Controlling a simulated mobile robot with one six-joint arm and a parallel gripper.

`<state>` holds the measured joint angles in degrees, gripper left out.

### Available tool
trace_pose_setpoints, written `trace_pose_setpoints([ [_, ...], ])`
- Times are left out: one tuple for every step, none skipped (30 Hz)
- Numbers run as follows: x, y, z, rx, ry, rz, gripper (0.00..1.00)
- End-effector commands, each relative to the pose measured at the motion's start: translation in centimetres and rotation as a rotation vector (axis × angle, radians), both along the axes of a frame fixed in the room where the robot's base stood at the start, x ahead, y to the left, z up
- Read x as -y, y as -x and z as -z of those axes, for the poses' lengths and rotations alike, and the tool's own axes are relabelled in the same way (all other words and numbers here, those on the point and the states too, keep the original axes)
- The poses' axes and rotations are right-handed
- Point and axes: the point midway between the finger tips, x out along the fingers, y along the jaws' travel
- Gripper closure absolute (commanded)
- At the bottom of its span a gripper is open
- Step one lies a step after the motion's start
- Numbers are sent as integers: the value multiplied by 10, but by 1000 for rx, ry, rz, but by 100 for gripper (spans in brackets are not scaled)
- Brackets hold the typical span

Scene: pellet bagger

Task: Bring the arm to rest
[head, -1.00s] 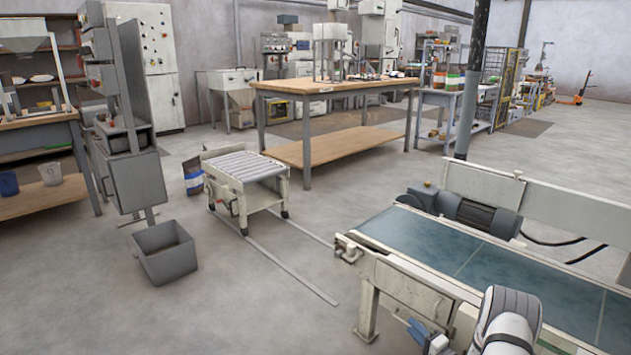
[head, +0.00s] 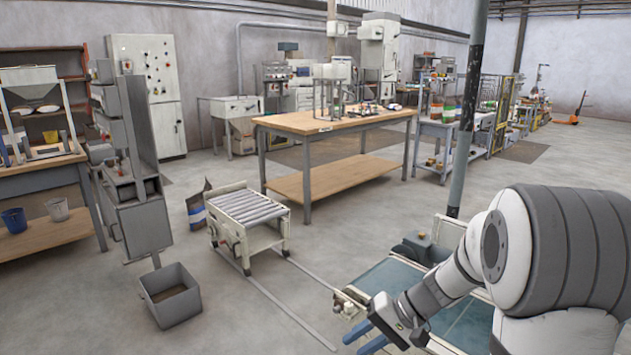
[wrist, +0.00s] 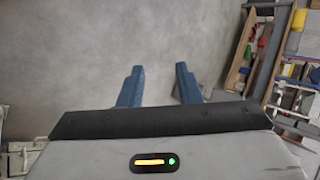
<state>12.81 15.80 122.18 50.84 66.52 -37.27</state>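My gripper (head: 368,337) shows at the lower right in the head view, in front of the near end of the conveyor. Its two blue fingers stand apart. In the wrist view the fingers of my gripper (wrist: 160,85) are spread with nothing between them but grey floor or wall behind. My arm is raised and covers much of the conveyor (head: 385,278) with its blue-green belt.
A roller cart (head: 250,213) stands on floor rails left of the conveyor. A grey bin (head: 172,300) sits on the floor below the grey machine (head: 140,215). A wooden workbench (head: 330,122) and a dark post (head: 467,125) stand behind. Open floor lies between them.

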Motion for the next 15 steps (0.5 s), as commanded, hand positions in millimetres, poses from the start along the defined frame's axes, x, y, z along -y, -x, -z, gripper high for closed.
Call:
trace_pose_setpoints([
  [-2,18,-36,5,68,-26,69],
  [-2,28,-47,4,107,-37,69],
  [0,42,-61,4,162,-50,69],
  [1,51,-71,7,203,-59,69],
  [3,61,-82,11,245,-66,69],
  [5,73,-95,20,299,-74,69],
  [8,81,-105,29,341,-79,69],
  [11,90,-115,37,382,-81,69],
  [15,101,-128,53,435,-84,69],
  [18,109,-138,67,475,-84,69],
  [21,116,-147,81,514,-83,69],
  [26,125,-159,103,565,-81,69],
  [30,132,-167,118,600,-78,69],
  [33,137,-175,137,634,-74,69],
  [38,144,-184,159,674,-68,69],
])
